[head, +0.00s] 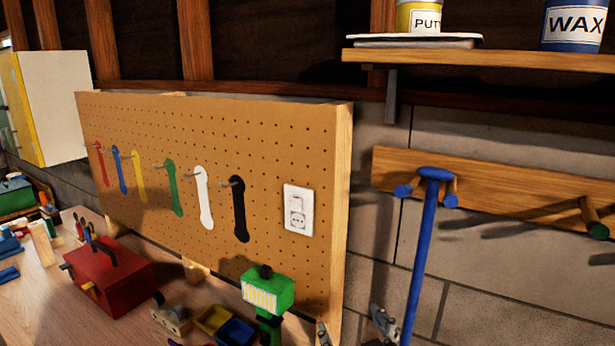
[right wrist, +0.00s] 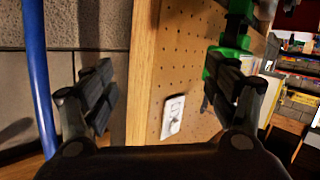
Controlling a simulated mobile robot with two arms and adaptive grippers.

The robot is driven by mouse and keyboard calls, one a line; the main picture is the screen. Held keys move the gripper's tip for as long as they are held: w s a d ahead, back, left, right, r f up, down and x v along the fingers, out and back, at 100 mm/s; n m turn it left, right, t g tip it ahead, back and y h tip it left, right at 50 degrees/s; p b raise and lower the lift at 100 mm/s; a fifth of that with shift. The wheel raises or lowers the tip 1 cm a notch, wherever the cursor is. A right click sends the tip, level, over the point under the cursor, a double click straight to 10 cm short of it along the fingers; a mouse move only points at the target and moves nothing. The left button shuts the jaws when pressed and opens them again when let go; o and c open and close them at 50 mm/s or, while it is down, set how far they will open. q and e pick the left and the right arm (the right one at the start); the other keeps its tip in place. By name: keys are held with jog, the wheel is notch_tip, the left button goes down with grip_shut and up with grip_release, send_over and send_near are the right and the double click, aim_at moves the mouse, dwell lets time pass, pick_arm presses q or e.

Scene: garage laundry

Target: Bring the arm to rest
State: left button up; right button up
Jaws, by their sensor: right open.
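My right gripper (head: 352,330) is at the bottom edge of the head view, to the right of the pegboard's end. Only its fingertips show there. In the right wrist view its two dark fingers (right wrist: 165,92) stand wide apart with nothing between them. The blue handle (head: 424,250) hangs from a peg rack, just right of the gripper and apart from it; it also shows at the left of the right wrist view (right wrist: 38,80). I do not see my left gripper.
The pegboard (head: 265,140) holds several coloured wrenches and a white socket (head: 298,208). A green tool (head: 267,292) and a red toolbox (head: 108,278) stand on the workbench (head: 40,310). The wooden peg rack (head: 500,190) and a shelf (head: 480,58) are at right.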

jog(key=s+d+f+m+g+h, duration=0.1)
jog(key=s+d+f+g, duration=0.25)
jog(key=s+f, duration=0.3)
jog(key=s+d+f+m+g+h, duration=0.1)
jog(key=s+d+f+g, duration=0.1)
jog(key=s+d+f, duration=0.35)
jog(key=s+d+f+g+h, duration=0.1)
jog(key=s+d+f+g, duration=0.15)
jog(key=s+f, duration=0.4)
jog(key=s+d+f+g, duration=0.1)
jog(key=s+f+g, duration=0.2)
jog(key=s, duration=0.7)
notch_tip(320, 180, down, 32)
jog(key=s+g+b, duration=0.2)
jog(key=b, duration=0.4)
jog(key=s+d+f+b, duration=0.1)
jog(key=s+f+b, duration=0.1)
jog(key=s+f, duration=0.6)
jog(key=s+d+f+g+b, duration=0.1)
jog(key=s+f+b, duration=0.1)
jog(key=s+f, duration=0.6)
notch_tip(320, 180, down, 5)
jog(key=shift+s+d+f, duration=0.15)
jog(key=shift+s+d, duration=0.1)
jog(key=shift+s, duration=0.1)
